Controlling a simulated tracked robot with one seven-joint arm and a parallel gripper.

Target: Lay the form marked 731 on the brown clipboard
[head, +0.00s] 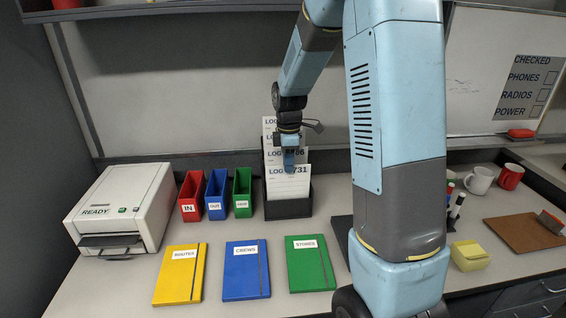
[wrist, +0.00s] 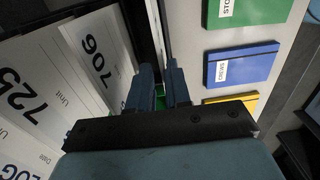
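The form marked 731 (head: 288,186) stands frontmost in a black rack (head: 288,209), with several other log forms behind it. My gripper (head: 290,166) points down just over its top edge in the head view. In the wrist view, the two fingers (wrist: 162,88) are a little apart, with a narrow gap between them and green showing through. The forms marked 706 (wrist: 95,62) and 725 (wrist: 32,100) lie left of the fingers there; 731's number is not readable in that view. I cannot tell whether the fingers straddle 731. The brown clipboard (head: 520,234) lies at the far right, its clip at the right edge.
Red (head: 191,196), blue (head: 216,195) and green (head: 242,193) holders stand left of the rack. A printer (head: 122,209) is further left. Yellow, blue and green books lie in front.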

